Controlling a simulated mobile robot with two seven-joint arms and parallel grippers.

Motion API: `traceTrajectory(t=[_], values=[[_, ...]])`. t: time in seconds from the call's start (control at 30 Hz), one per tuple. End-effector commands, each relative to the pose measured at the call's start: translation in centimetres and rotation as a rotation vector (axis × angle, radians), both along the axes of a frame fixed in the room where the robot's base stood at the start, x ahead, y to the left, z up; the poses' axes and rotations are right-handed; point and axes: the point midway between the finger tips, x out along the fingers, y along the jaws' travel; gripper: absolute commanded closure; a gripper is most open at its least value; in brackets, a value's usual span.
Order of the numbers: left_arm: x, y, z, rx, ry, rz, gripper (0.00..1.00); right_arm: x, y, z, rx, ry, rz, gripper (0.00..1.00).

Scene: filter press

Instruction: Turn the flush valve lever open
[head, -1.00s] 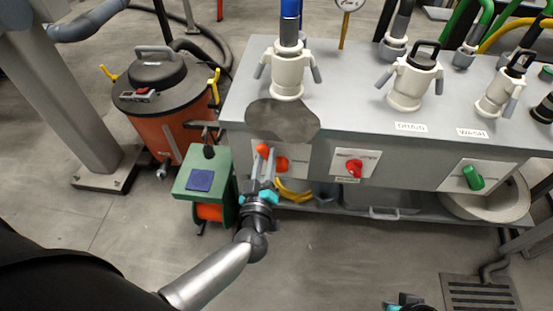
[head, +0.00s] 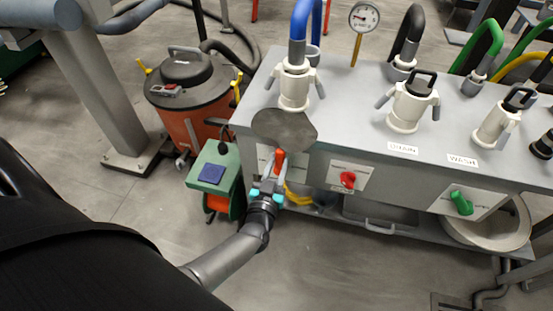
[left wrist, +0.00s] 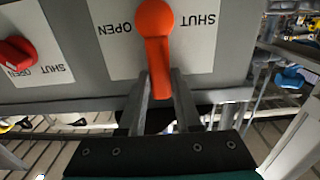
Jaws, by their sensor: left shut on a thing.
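The orange flush valve lever (head: 279,162) is on the left plate of the grey bench's front, below a dark grey round patch. In the left wrist view the lever (left wrist: 155,45) has its round hub at the top and its handle running down between my fingers. Upside-down words OPEN and SHUT stand left and right of it on the white plate (left wrist: 115,65). My left gripper (head: 270,183) is shut on the handle; it also shows in the left wrist view (left wrist: 160,100). The handle's far end is partly hidden between the fingers. My right gripper is out of view.
A red knob (head: 348,180) and a green knob (head: 461,203) sit further right on the bench front (head: 400,205). A green box (head: 215,170) stands close left of my gripper. An orange drum (head: 190,100) stands behind it. The floor in front is clear.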

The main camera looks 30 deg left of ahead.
Motion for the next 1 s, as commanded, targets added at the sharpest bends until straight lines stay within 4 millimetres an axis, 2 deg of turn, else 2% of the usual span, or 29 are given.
traceTrajectory(t=[0.4, 0.7, 1.0], values=[[0.8, -2.4, -0.4, 0.365, 0.106, 0.0, 1.0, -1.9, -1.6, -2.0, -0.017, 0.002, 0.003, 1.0], [1.1, -3.7, -1.2, 0.594, 0.171, -0.001, 1.0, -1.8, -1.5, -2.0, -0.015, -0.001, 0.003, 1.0], [1.3, -4.3, -1.7, 0.729, 0.208, -0.001, 1.0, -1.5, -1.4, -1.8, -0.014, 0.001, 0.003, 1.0]])
